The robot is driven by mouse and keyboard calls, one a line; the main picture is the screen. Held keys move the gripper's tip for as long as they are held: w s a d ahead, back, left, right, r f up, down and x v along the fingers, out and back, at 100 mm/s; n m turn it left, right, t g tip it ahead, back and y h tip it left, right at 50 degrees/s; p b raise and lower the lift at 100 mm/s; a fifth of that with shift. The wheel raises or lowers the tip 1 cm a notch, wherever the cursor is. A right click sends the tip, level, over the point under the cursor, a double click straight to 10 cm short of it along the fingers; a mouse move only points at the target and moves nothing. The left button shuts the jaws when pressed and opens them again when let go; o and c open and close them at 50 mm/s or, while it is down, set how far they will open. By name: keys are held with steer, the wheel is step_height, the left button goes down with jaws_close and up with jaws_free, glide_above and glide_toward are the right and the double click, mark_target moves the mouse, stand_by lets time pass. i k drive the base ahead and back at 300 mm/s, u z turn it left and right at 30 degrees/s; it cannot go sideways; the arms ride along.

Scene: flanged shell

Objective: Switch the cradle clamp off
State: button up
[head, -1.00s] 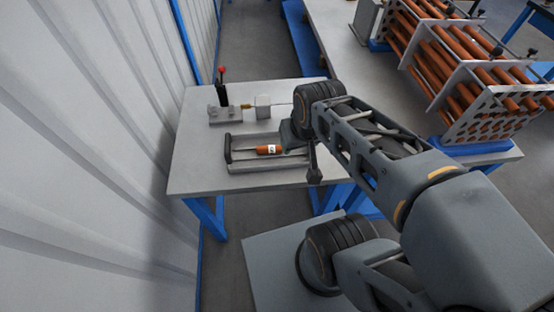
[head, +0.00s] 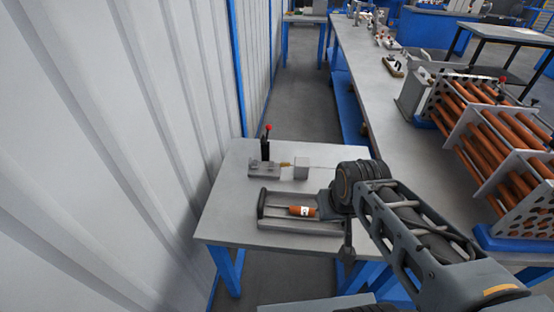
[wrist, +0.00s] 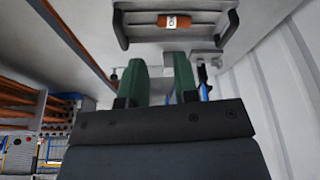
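The cradle clamp (head: 264,168) appears to be the grey fixture at the back left of the small table, with an upright black lever (head: 265,148) topped by a red knob. The lever stands upright. My gripper shows in the wrist view (wrist: 159,80) with two green fingers spread apart and nothing between them. In the head view my arm's end is at the table's right side, to the right of the clamp and apart from it; the fingers are hidden there.
A dark-handled tray (head: 262,206) holding an orange cylinder (head: 301,211) with a white label lies in front of the clamp. A grey block (head: 301,168) stands right of the clamp. A corrugated wall (head: 120,150) borders the left. A rack of orange tubes (head: 500,140) stands right.

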mark_target(268, 127)
steer(key=k, duration=0.5)
steer(key=u, duration=1.2)
steer(key=i, duration=0.65)
steer(key=z, duration=0.8)
steer(key=i, duration=0.5)
steer(key=z, duration=0.05)
